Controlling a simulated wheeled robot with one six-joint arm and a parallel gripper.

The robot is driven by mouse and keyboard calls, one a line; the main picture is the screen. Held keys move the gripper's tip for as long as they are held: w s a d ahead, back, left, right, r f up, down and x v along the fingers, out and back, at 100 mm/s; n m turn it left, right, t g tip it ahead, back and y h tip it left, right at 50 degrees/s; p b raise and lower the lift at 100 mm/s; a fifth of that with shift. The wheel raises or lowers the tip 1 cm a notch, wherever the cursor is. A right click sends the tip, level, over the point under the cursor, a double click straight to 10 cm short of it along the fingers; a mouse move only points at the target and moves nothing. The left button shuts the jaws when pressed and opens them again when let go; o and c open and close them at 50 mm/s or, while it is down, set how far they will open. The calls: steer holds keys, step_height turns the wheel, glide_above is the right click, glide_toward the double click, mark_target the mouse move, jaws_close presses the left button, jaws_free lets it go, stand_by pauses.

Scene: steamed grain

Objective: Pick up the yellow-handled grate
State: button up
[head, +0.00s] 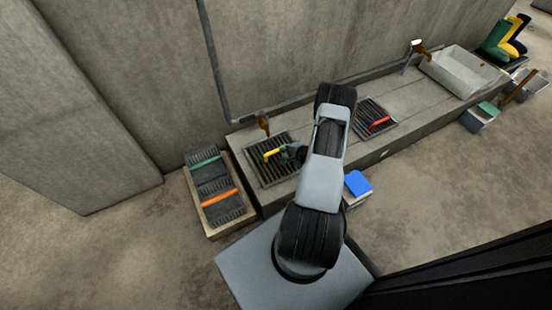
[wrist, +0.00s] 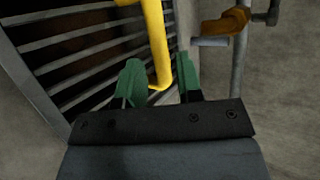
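The yellow-handled grate lies on the left part of the concrete counter in the head view; its dark bars (head: 264,174) and yellow handle (head: 272,154) show. In the wrist view, the bars (wrist: 80,44) are at the upper left and the handle (wrist: 156,45) runs down toward my gripper. My gripper (wrist: 160,80) has green fingers spread apart, with the handle's near end in line with the gap between them. There is space on both sides of the handle, and neither finger seems to touch it. In the head view my gripper (head: 291,153) is just right of the handle.
A red-handled grate (head: 377,124) is on the counter right of my arm. A crate (head: 222,228) at the left holds green- and orange-handled grates. A brown tap (head: 263,124) stands behind the yellow-handled grate; it also shows in the wrist view (wrist: 228,22). A basin (head: 440,75) is far right.

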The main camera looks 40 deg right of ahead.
mark_target(277, 151)
steer(key=b+x, duration=0.2)
steer(key=x, duration=0.2)
steer(key=shift+d+f, duration=0.1)
steer(key=shift+f, duration=0.2)
steer(key=shift+w+f+b, duration=0.15)
steer(key=shift+w+b, duration=0.15)
steer(key=shift+w, duration=0.15)
jaws_close()
